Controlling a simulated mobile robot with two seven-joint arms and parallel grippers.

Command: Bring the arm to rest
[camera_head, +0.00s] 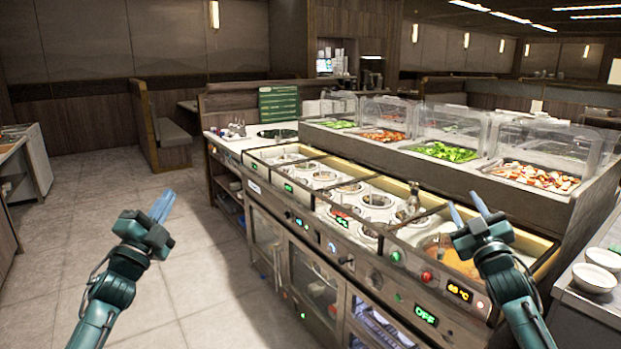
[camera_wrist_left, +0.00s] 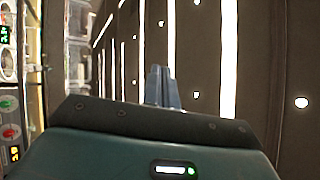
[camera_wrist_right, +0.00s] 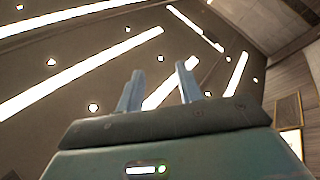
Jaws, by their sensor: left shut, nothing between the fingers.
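My left gripper (camera_head: 162,206) is raised over the floor at the left of the counter. Its fingers are together and empty; they also show shut in the left wrist view (camera_wrist_left: 161,86). My right gripper (camera_head: 467,206) is raised in front of the right end of the sauce counter (camera_head: 330,240). Its two fingers stand apart with nothing between them, as the right wrist view (camera_wrist_right: 160,90) also shows. Both grippers point upward, away from the counter, and the wrist views show mostly the ceiling.
The counter holds several round wells and an orange sauce pan (camera_head: 450,262) near my right gripper. Clear-lidded food trays (camera_head: 445,152) stand behind. White bowls (camera_head: 594,278) sit on a side counter at the right. The tiled floor (camera_head: 110,190) at the left is clear.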

